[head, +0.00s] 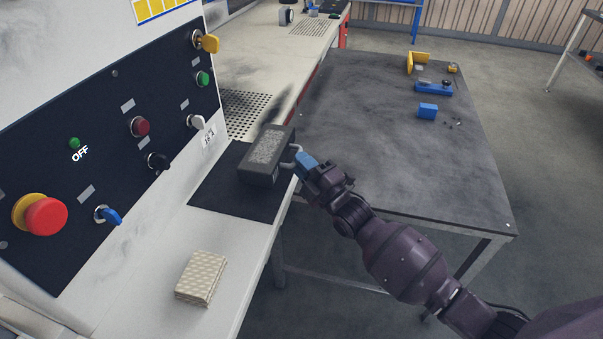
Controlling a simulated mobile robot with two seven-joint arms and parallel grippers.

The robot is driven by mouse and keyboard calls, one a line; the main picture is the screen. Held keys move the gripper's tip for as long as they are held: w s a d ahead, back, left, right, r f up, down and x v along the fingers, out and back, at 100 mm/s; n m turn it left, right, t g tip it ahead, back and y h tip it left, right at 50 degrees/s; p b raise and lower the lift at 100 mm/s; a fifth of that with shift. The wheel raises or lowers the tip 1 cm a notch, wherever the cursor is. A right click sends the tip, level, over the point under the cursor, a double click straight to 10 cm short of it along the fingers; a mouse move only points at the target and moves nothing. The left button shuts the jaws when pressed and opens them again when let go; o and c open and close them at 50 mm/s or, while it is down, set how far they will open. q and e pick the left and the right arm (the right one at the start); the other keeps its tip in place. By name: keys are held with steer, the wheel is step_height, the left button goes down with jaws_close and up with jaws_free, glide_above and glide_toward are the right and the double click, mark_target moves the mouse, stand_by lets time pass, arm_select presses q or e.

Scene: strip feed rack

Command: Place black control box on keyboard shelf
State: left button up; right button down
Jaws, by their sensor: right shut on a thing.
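The black control box (262,160), with a speckled grey top and a light handle on its right side, is over the black mat (225,195) on the white shelf (165,235) below the control panel. I cannot tell whether its underside touches the mat. My right gripper (301,160), with blue fingertips, reaches in from the lower right and is shut on the box at its handle. The fingers partly hide the handle. My left gripper is not in view.
The control panel (110,150) with knobs and a red stop button (46,217) rises at the left. A beige patterned block (201,278) lies on the shelf nearer me. A dark table (400,130) at the right holds blue and yellow parts; its middle is clear.

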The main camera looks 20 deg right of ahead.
step_height(320, 180, down, 3)
steer(key=shift+f+b, duration=0.1)
steer(key=shift+b, duration=0.25)
steer(key=c, duration=1.2)
jaws_free()
steer(key=shift+o, duration=0.2)
steer(key=s+d+f+m+g+h, duration=0.2)
steer(key=s+f+m, duration=0.3)
steer(key=s, duration=0.5)
steer(key=s+d+f+m+g+h, duration=0.3)
steer(key=s+f+m, duration=0.3)
steer(key=s, duration=0.5)
steer(key=s+d+f+m+g+h, duration=0.3)
steer(key=s+f+m, duration=0.3)
steer(key=s, duration=0.5)
steer(key=shift+d+m+g+h, duration=0.25)
steer(key=shift+m+g+h, duration=0.3)
steer(key=shift+m, duration=0.65)
